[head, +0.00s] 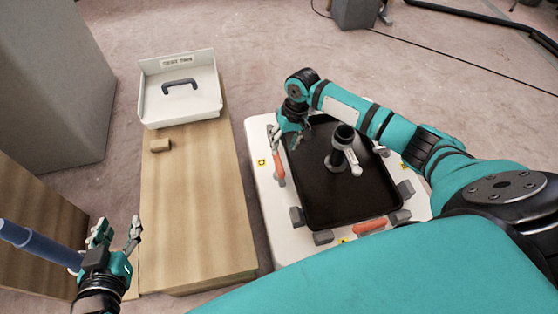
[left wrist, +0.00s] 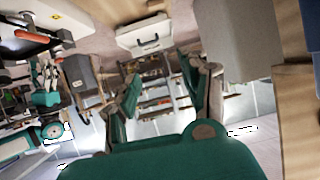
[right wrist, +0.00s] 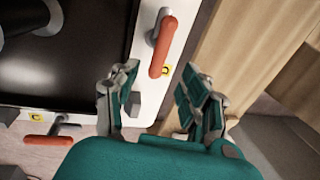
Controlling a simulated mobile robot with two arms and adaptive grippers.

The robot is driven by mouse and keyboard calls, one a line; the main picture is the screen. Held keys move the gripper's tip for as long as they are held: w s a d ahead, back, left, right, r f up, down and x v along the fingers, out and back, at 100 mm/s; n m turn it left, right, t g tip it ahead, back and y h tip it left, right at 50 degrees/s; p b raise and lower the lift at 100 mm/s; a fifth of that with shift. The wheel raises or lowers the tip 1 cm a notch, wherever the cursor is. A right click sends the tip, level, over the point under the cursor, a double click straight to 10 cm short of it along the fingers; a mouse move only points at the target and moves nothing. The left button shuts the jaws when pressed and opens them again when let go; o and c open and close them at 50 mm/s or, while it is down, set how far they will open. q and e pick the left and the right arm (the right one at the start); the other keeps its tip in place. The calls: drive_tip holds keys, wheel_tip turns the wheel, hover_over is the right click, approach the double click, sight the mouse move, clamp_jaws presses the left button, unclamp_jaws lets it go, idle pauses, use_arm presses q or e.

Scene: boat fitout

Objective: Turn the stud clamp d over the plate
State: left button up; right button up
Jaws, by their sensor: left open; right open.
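The dark plate (head: 310,190) lies on a white base (head: 262,197). A stud clamp with an orange handle (head: 280,170) stands at the plate's left edge, its handle along the edge rather than over the plate; it also shows in the right wrist view (right wrist: 164,45). Another orange-handled clamp (head: 370,226) is at the near edge, and a third (right wrist: 45,141) shows in the right wrist view. My right gripper (head: 290,135) is open and empty above the plate's back left corner, near the left clamp. My left gripper (head: 117,234) is open and empty, far left.
A black cylinder with a light-grey lever (head: 343,150) stands on the plate. Grey blocks (head: 323,237) sit around its edge. A wooden bench (head: 195,210) at left carries a white box (head: 180,100) and a small wooden block (head: 160,145). Its near part is clear.

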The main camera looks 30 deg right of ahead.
sight(279, 160)
drive_tip(key=f, duration=0.1)
drive_tip(key=f+b, duration=0.1)
drive_tip(key=f, duration=0.2)
drive_tip(key=shift+w+a+f+b, duration=0.1)
drive_tip(key=shift+a+f+b, duration=0.1)
drive_tip(key=shift+a+b, duration=0.15)
drive_tip(key=f, duration=0.1)
drive_tip(key=f+b, duration=0.1)
drive_tip(key=f, duration=0.1)
drive_tip(key=shift+w+a, duration=0.1)
drive_tip(key=shift+a, duration=0.25)
drive_tip(key=shift+f, duration=0.15)
use_arm(q)
wheel_tip(279, 160, up, 13)
drive_tip(key=w+d+t+h, duration=0.2)
drive_tip(key=t, duration=0.6)
drive_tip(key=shift+d, duration=0.2)
use_arm(e)
drive_tip(key=shift+c, duration=0.3)
drive_tip(key=shift+a, duration=0.1)
clamp_jaws()
